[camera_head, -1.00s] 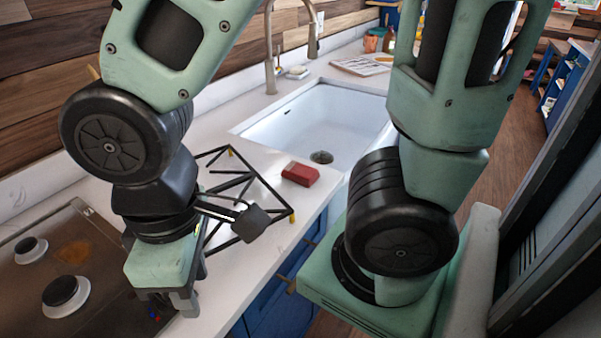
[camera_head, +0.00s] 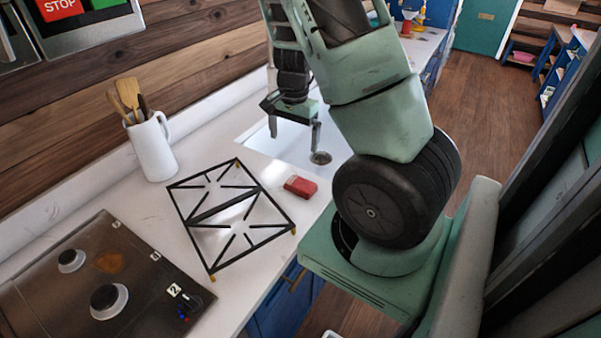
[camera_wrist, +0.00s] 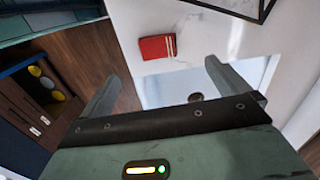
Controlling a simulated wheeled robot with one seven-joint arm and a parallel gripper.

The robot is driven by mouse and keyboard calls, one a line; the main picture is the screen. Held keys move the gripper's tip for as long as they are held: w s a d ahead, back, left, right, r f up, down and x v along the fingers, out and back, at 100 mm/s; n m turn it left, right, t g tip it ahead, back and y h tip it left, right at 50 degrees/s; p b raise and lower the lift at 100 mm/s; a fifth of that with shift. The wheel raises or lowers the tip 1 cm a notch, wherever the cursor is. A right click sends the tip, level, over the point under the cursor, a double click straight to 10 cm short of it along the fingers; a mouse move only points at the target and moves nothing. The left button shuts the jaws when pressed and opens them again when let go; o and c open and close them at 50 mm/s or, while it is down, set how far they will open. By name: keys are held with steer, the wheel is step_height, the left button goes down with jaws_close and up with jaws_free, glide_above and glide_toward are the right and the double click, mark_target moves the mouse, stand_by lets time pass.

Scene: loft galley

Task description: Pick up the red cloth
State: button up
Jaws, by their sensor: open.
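The red cloth (camera_head: 300,186) is a small folded block lying on the white countertop, close to the front edge. It sits between the sink and a black metal grate. It also shows in the wrist view (camera_wrist: 157,47), above and between the two fingers. My gripper (camera_head: 295,133) hangs over the sink, beyond the cloth in the head view. In the wrist view my gripper (camera_wrist: 160,75) is open with its fingers wide apart and nothing between them. It is not touching the cloth.
The black grate (camera_head: 253,201) lies left of the cloth. The white sink (camera_head: 287,147) with its drain is just beyond it. A cooktop (camera_head: 60,290) is at lower left, and a white pitcher (camera_head: 153,150) of wooden utensils stands near the wall. Blue cabinets (camera_head: 275,305) are below the counter.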

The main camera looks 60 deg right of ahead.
steer(key=s+d+m, duration=0.1)
steer(key=d, duration=0.2)
glide_above(301, 182)
steer(key=f, duration=1.1)
steer(key=shift+s+f, duration=0.15)
steer(key=shift+s, duration=0.1)
steer(key=shift+w+a+f, duration=0.1)
steer(key=shift+w+f, duration=0.05)
steer(key=shift+f, duration=1.35)
steer(key=shift+w+f, duration=0.1)
steer(key=shift+f, duration=1.4)
steer(key=c, duration=0.8)
